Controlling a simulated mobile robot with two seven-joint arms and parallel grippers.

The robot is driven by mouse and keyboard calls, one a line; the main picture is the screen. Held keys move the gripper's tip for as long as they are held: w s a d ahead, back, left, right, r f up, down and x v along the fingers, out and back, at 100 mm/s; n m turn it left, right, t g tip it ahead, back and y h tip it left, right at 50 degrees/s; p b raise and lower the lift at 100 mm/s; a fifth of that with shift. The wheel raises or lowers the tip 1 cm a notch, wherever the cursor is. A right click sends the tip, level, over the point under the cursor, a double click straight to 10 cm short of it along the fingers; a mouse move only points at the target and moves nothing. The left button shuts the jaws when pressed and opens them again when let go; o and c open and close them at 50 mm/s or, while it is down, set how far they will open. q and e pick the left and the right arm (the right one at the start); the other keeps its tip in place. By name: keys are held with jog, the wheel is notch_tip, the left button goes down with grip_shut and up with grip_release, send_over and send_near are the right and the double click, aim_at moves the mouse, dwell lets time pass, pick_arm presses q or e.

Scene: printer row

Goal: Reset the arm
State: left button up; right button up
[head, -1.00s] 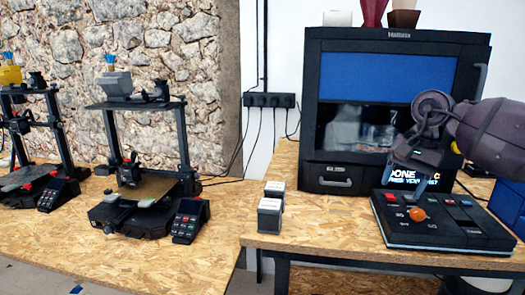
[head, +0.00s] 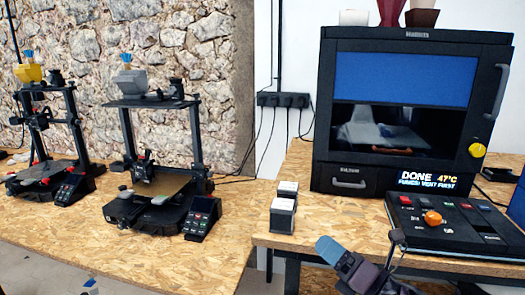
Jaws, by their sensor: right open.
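My right gripper (head: 363,243) is at the bottom right of the head view, in front of the front edge of the right table. Its two fingers are apart with nothing between them; one shows a blue-grey face. It is apart from the control panel (head: 462,238), a black box with an orange knob and several coloured buttons on the table. My left gripper is not in view.
A large black machine (head: 334,150) with a blue window stands behind the panel; its display (head: 427,180) reads DONE 47°C. Two small boxes (head: 282,214) stand near the table's left edge. Two printers (head: 160,150) (head: 52,130) stand on the left table.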

jog(key=s+d+f+m+h, duration=0.4)
jog(key=d+f+m+h, duration=0.3)
jog(key=m, duration=0.5)
jog(key=s+d+f+m+h, duration=0.55)
jog(key=m+h, duration=0.35)
jog(key=m, duration=0.3)
jog(key=s+d+f+m+g, duration=0.1)
jog(key=s+f+m+g, duration=0.5)
jog(key=s, duration=0.5)
jog(key=s+d+f+m+g, duration=0.1)
jog(key=s+f+m+g, duration=0.5)
jog(key=s, duration=0.6)
jog(key=w+f+t, duration=0.7)
jog(key=w+t, duration=0.1)
jog(key=shift+w+a+f+n+y, duration=0.15)
jog(key=shift+w+f+n+y, duration=0.05)
jog(key=shift+f+n+y, duration=0.2)
